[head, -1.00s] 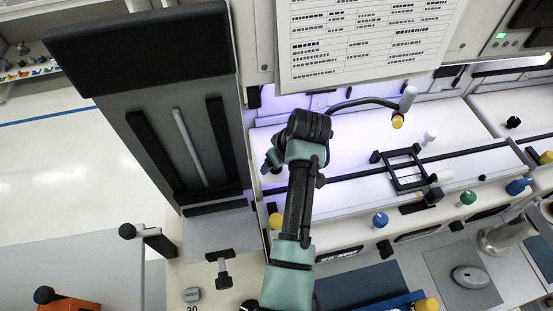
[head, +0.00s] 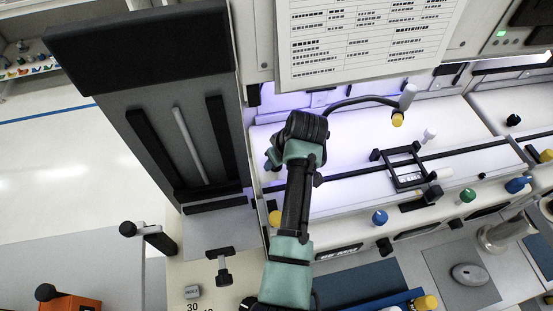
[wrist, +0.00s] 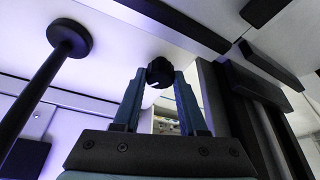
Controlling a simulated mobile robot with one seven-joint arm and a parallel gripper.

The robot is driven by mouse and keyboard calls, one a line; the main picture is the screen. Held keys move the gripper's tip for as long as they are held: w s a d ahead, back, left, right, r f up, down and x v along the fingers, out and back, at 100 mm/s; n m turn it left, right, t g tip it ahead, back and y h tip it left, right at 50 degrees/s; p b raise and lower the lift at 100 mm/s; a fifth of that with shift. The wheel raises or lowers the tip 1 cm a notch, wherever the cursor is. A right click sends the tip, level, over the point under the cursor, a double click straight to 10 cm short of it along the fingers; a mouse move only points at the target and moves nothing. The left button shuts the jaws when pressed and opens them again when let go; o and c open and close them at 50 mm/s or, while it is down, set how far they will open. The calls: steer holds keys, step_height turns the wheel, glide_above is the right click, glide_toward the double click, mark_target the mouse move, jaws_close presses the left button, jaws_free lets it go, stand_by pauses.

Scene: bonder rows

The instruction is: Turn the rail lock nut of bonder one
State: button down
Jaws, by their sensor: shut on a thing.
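The rail lock nut (wrist: 160,73) shows in the wrist view as a small black lobed knob with a pale mark on its lower side. My gripper (wrist: 160,82) has its two teal fingers on either side of the nut, shut on it at the tips. In the head view my gripper (head: 271,160) is at the left end of the bonder's white deck (head: 350,145), beside the tall grey magazine unit. The nut is hidden there by my gripper and wrist.
A black post with a round disc (wrist: 69,38) stands left of my fingers in the wrist view. The tall grey unit (head: 160,130) stands close left of my gripper. A printed sheet (head: 365,40) hangs above the deck. A black frame (head: 405,168) and several coloured knobs lie to the right.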

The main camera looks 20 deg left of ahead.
steer(key=shift+m+p, duration=0.3)
steer(key=shift+m, duration=0.1)
steer(key=m, duration=0.1)
steer(key=m+t+h+p, duration=0.1)
steer(key=shift+s+a+r+m+p, duration=0.1)
steer(key=shift+r+m+p, duration=0.05)
steer(key=shift+m+p, duration=0.2)
steer(key=m+h, duration=0.1)
steer(key=m, duration=0.1)
steer(key=m+t+h+p, duration=0.1)
steer(key=m, duration=0.2)
steer(key=shift+m, duration=0.25)
steer(key=shift+c, duration=2.2)
jaws_free()
steer(key=a+b+v, duration=0.1)
steer(key=b+v, duration=0.1)
steer(key=v, duration=1)
steer(key=shift+d+r, duration=0.4)
steer(key=shift+d, duration=0.05)
steer(key=shift+s, duration=0.1)
